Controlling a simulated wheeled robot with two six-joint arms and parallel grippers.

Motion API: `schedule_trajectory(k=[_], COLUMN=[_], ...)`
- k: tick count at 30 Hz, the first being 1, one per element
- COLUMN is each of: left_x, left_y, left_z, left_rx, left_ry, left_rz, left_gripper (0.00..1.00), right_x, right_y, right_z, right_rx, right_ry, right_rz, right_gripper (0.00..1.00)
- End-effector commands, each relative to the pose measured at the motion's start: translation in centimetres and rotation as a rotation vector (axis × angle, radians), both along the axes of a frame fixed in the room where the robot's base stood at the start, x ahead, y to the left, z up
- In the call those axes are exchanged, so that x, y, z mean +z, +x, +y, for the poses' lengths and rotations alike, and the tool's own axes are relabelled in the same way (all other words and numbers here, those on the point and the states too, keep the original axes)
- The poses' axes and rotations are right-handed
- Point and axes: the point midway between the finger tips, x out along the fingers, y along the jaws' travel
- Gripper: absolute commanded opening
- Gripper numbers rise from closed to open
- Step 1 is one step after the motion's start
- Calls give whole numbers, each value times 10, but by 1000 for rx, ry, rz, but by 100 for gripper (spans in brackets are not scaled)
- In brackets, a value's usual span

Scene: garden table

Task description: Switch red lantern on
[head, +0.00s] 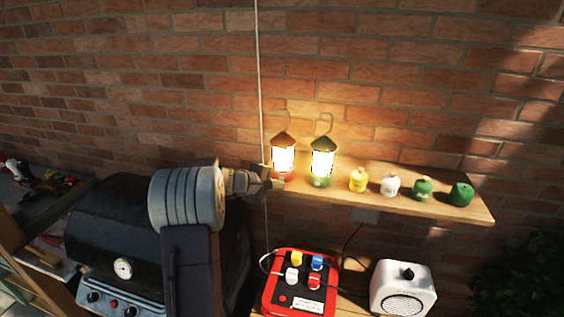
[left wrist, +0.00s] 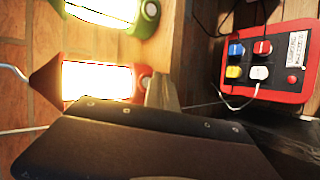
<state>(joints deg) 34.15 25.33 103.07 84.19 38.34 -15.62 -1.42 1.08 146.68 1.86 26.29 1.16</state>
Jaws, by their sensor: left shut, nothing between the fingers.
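The red lantern (head: 283,157) stands upright on the wooden shelf and its light is glowing. It also shows lit in the left wrist view (left wrist: 97,82), lying sideways in that picture. A green lantern (head: 322,162) stands just right of it, also glowing. My left gripper (head: 277,184) is shut and empty at the base of the red lantern, at the shelf's left end. In the left wrist view its fingertip is close against the lantern's base; I cannot tell whether they touch. My right gripper is not in view.
The shelf (head: 440,209) also holds several small pots, yellow (head: 358,180), white and green. Below are a red box with coloured knobs (head: 299,283) and a white speaker (head: 403,288). A black grill (head: 115,235) stands at left, beneath my left arm. A brick wall is behind.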

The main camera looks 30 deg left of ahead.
Motion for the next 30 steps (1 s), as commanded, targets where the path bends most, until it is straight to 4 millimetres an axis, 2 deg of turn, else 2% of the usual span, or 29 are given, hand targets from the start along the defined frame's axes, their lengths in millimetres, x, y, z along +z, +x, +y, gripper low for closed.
schedule_trajectory(k=[7, 14, 21, 30], left_x=[-1, -3, -1, 1], left_y=[-3, -28, -53, -56], left_z=[-1, -11, -20, -22], left_rx=[0, 1, 0, -1], left_ry=[0, 3, 1, 1], left_rz=[-1, -1, 0, 0], left_gripper=[0, 0, 0, 0], right_x=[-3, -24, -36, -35], right_y=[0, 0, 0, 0], right_z=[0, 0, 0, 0], right_rx=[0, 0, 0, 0], right_ry=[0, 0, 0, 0], right_rz=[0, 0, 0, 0], right_gripper=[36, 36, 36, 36])
